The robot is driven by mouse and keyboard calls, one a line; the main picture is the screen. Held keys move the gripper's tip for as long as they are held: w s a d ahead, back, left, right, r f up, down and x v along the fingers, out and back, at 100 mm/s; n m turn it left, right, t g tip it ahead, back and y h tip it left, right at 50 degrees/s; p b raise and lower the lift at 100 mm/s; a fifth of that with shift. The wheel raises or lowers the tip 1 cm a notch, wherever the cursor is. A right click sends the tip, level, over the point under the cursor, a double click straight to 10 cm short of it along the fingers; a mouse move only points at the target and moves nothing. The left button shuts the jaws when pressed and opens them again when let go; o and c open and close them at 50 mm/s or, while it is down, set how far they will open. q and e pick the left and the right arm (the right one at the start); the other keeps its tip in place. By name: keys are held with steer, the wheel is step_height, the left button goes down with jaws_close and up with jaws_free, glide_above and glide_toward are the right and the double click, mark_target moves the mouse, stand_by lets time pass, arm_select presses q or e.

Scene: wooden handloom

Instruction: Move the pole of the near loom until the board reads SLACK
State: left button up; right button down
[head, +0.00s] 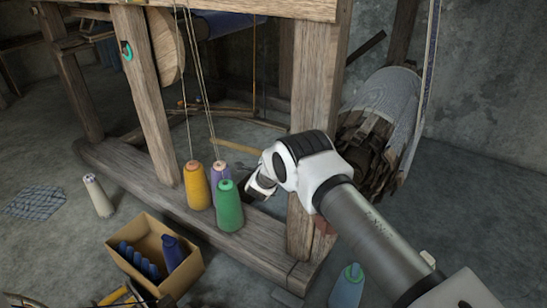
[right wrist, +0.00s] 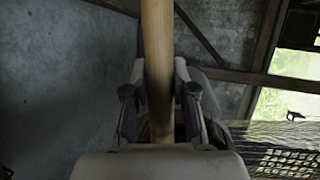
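The near loom (head: 150,95) is a heavy wooden frame that fills the middle of the head view. A pale tan pole (head: 236,147) shows low inside the frame, partly hidden by my right wrist. My right gripper (head: 256,187) reaches in between the loom's posts. In the right wrist view the pole (right wrist: 157,60) runs between the two fingers of the gripper (right wrist: 158,82), which sit close against both its sides. The fingers look shut on it. My left gripper is not in view. No board reading SLACK shows.
Yellow (head: 198,187), purple (head: 221,172) and green (head: 230,207) thread cones stand on the loom's base beam, close to my right gripper. A cardboard box (head: 190,270) with blue spools sits on the floor. A white cone (head: 98,195) stands left. A front post (head: 305,170) stands beside my arm.

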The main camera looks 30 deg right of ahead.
steer(key=shift+n+g, duration=0.4)
steer(key=shift+n, duration=0.3)
steer(key=f, duration=0.3)
steer(key=f+b, duration=0.1)
steer(key=shift+s+d+f, duration=0.2)
steer(key=shift+s, duration=0.2)
steer(key=c, duration=0.9)
jaws_free()
steer(key=v, duration=1.2)
steer(key=shift+a, duration=0.1)
